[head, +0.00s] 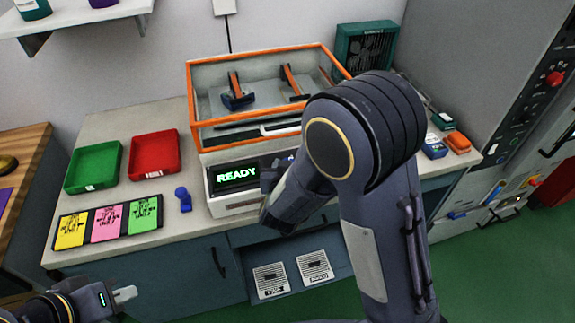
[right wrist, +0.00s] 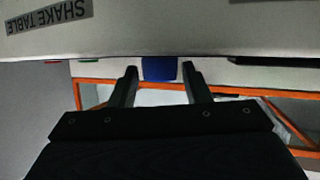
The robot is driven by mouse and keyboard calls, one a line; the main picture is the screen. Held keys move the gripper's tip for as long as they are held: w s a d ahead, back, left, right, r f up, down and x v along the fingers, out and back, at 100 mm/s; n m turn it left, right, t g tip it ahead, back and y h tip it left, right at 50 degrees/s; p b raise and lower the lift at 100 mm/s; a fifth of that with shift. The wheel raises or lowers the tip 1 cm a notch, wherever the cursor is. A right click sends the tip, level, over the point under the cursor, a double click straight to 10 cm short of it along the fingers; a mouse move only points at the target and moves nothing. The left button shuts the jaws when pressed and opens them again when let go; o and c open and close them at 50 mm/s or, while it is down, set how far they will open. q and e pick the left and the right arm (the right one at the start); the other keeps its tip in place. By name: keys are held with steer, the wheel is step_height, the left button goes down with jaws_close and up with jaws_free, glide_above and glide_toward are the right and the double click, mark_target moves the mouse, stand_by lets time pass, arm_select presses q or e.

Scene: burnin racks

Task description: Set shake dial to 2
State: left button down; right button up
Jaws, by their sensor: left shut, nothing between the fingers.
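The shake table (head: 190,118) is an orange-framed clear box on a pale base at the back of the counter. Its front display (head: 237,175) reads READY in green. My right gripper is at the base front, right of the display; its fingers are hidden in the head view. In the right wrist view my right gripper (right wrist: 160,78) is open, with a blue block (right wrist: 159,68) showing between its fingertips. I cannot tell if this is the dial or if they touch it. The SHAKE TABLE label (right wrist: 48,14) appears upside down. My left gripper (head: 124,295) is shut and empty at lower left.
A green tray (head: 70,182), a red tray (head: 134,160), a blue object (head: 184,199) and yellow, pink and green cards (head: 107,223) are on the counter's left. A fan unit (head: 365,45) stands at the back. A grey cabinet (head: 490,70) stands at right.

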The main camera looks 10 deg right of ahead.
steer(key=shift+o, duration=0.9)
steer(key=v, duration=0.7)
steer(key=shift+s+a+r+p, duration=0.15)
steer(key=shift+s+p, duration=0.15)
steer(key=shift+s, duration=0.05)
